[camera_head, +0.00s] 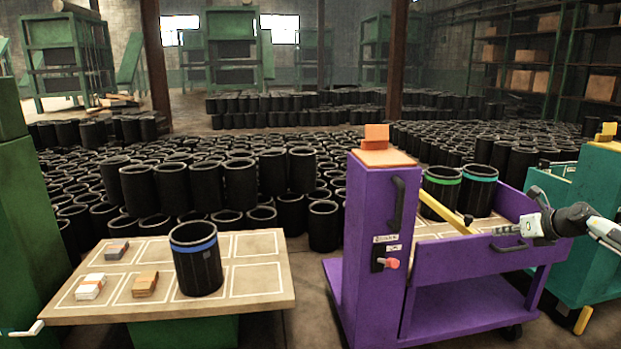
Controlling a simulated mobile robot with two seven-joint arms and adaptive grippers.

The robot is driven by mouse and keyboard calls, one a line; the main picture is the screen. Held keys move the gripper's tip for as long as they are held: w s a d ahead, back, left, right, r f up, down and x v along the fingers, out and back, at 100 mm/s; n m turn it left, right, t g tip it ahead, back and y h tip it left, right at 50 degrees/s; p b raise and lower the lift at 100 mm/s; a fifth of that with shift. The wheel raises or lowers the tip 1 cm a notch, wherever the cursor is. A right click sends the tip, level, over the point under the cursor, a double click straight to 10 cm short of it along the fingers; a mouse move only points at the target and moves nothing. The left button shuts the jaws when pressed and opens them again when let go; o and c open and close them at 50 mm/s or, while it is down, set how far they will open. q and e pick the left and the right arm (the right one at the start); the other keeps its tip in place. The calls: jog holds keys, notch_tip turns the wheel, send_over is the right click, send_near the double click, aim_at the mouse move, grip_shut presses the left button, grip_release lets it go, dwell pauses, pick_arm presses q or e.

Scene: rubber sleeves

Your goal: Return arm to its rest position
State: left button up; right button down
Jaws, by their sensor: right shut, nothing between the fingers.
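My right arm comes in from the right edge. Its gripper (497,230) is shut and empty, pointing left beside the purple cart (455,318). In the picture it overlaps the cart's upper side, near the end of a yellow bar (447,212); I cannot tell whether it touches. A black sleeve with a green band (440,190) and one with a teal band (479,190) stand upright in the cart. A black sleeve with a blue band (197,262) stands upright on the wooden table (262,290) at the left.
The table has white-outlined cells, some holding small stacks (91,286). A teal cart (560,270) stands close behind my right arm. Many black sleeves (170,187) cover the floor behind. Shelves (520,60) stand at the back right. A green cabinet (25,215) is at far left.

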jog(key=s+a+f+m+t+h, duration=0.2)
jog(key=s+a+f+m+t, duration=0.45)
jog(key=m, duration=0.55)
jog(key=s+d+f+m+g+h, duration=0.15)
jog(key=s+f+m+g, duration=0.35)
jog(key=s, duration=0.6)
jog(key=s+f+m+g+h, duration=0.35)
jog(key=s+m, duration=0.25)
jog(key=s, duration=0.4)
jog(key=s+d+f+m+g+h, duration=0.15)
jog(key=s+f+m+g, duration=0.35)
jog(key=s, duration=0.6)
jog(key=s+a+f+m+y, duration=0.1)
jog(key=a+f, duration=0.3)
jog(key=a, duration=0.4)
jog(key=s+a+f+m+y, duration=0.2)
jog(key=s+a+f+m, duration=0.1)
jog(key=a, duration=0.6)
jog(key=s+a+f+m+g+y, duration=0.1)
jog(key=s+a+f+m+y, duration=0.1)
jog(key=a+f, duration=0.4)
jog(key=s+a, duration=0.1)
jog(key=a, duration=0.2)
jog(key=shift+a+m, duration=0.15)
jog(key=shift+m, duration=0.15)
jog(key=shift+s+f+y, duration=0.1)
jog(key=shift+y, duration=0.15)
